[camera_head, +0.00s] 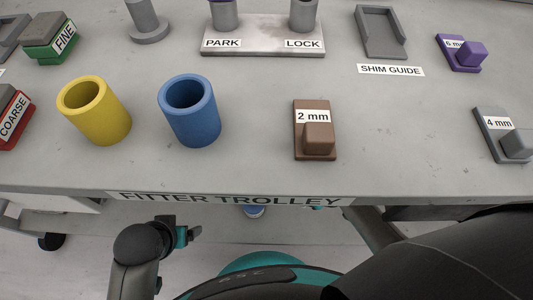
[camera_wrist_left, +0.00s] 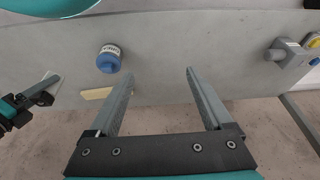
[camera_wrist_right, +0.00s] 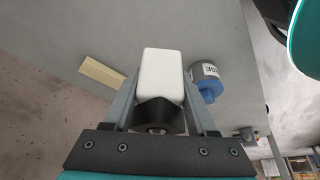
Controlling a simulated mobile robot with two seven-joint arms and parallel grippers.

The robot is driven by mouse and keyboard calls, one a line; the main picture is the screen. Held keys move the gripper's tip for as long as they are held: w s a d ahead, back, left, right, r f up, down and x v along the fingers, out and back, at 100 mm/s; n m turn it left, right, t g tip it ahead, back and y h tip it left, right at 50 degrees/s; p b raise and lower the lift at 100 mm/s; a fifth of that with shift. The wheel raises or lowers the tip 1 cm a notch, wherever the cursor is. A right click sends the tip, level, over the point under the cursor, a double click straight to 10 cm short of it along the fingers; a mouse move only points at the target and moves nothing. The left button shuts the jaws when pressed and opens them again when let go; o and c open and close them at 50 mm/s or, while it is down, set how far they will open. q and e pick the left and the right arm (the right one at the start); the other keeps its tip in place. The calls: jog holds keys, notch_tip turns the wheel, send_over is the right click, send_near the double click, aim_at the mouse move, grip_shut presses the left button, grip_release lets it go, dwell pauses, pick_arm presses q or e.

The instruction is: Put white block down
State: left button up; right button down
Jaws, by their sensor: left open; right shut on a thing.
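The white block (camera_wrist_right: 163,72) is between the fingers of my right gripper (camera_wrist_right: 160,84) in the right wrist view. The gripper is shut on it. A black, rounded piece sits against the block's near end; I cannot tell whether it is part of the block. A grey surface shows beyond the block; the gap between them is unclear. My left gripper (camera_wrist_left: 159,74) is open and empty in the left wrist view, over a grey surface. Neither gripper's fingers show clearly in the head view, and the white block is not seen there.
A blue-and-grey labelled cylinder (camera_wrist_left: 109,59) and a pale strip (camera_wrist_left: 98,93) lie near the surface's edge. On the trolley top (camera_head: 250,165) stand a yellow cup (camera_head: 106,123), a blue cup (camera_head: 195,121) and a brown 2 mm block (camera_head: 317,144). Bare room lies right of the brown block.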

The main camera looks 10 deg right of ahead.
jog(key=shift+f+b, duration=0.3)
pick_arm(q)
notch_tip(320, 180, up, 6)
jog(key=t+b, duration=0.2)
jog(key=b, duration=0.2)
pick_arm(e)
notch_tip(320, 180, down, 5)
jog(key=shift+r, duration=0.15)
jog(key=shift+f, duration=0.5)
jog(key=shift+f+b, duration=0.85)
jog(key=shift+f, duration=0.1)
jog(key=shift+f+b, duration=0.35)
jog(key=shift+f, duration=0.05)
pick_arm(q)
jog(key=w+d+r+t+h, duration=0.1)
jog(key=w+d+t+h, duration=0.3)
jog(key=w+d+t, duration=0.2)
jog(key=shift+d+m+t+b, duration=0.3)
jog(key=shift+d, duration=1.05)
pick_arm(e)
jog(key=shift+f, duration=0.45)
